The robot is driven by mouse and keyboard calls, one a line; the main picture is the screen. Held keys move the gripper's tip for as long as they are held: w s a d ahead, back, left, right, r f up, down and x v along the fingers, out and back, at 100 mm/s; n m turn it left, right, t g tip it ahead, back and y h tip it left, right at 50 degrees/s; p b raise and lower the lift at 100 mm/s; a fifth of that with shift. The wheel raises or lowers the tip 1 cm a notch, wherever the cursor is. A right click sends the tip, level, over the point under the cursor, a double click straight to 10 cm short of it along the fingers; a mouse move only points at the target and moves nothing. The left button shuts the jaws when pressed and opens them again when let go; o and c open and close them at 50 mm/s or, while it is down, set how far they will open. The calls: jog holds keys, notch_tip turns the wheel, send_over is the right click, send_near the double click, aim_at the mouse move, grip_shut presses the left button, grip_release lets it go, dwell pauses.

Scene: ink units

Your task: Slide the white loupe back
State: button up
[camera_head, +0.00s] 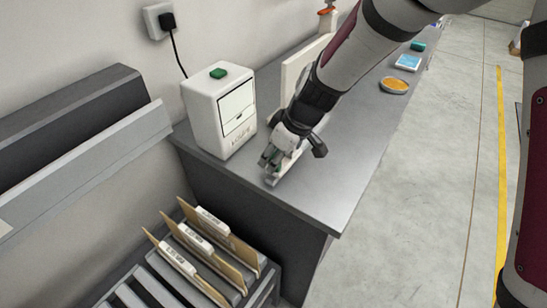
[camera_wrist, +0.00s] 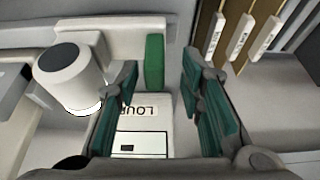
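In the wrist view a white loupe unit lies below my gripper, with a white base (camera_wrist: 150,144) bearing a label that reads "LOUP", its end cut off by a finger. An upright green tab (camera_wrist: 154,62) shows ahead, between the lines of the fingers. A white round cylinder (camera_wrist: 68,75), probably the loupe's barrel, stands to the left, outside the fingers. My gripper (camera_wrist: 160,85) is open, its green-padded fingers apart with nothing held. In the head view my gripper (camera_head: 275,160) is low over the bench's near end; it hides most of the unit, whose pale edge (camera_head: 274,180) shows.
A white box (camera_head: 220,115) with a green top button stands left of my gripper on the grey bench (camera_head: 312,198). A rack with several tan cards (camera_head: 205,250) is below the near end. An orange-filled dish (camera_head: 394,85) and blue item (camera_head: 408,62) lie farther back.

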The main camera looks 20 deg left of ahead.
jog(key=v, duration=1.1)
jog(key=shift+f, duration=0.1)
jog(key=s+d+r+m+t+h, duration=0.1)
jog(key=s+d+r+m, duration=0.3)
jog(key=d, duration=0.4)
jog(key=s+d+r+m+t+h, duration=0.1)
jog(key=s+d+r+m, duration=0.15)
jog(key=d+r, duration=0.4)
jog(key=s+d+m+t+h, duration=0.1)
jog(key=s+d+m+h, duration=0.1)
jog(key=s+d+m, duration=0.5)
jog(key=s+d, duration=0.5)
jog(key=d, duration=0.1)
jog(key=shift+s+r, duration=0.15)
jog(key=shift+s, duration=0.2)
jog(key=shift+m, duration=0.25)
jog(key=shift+c, duration=0.6)
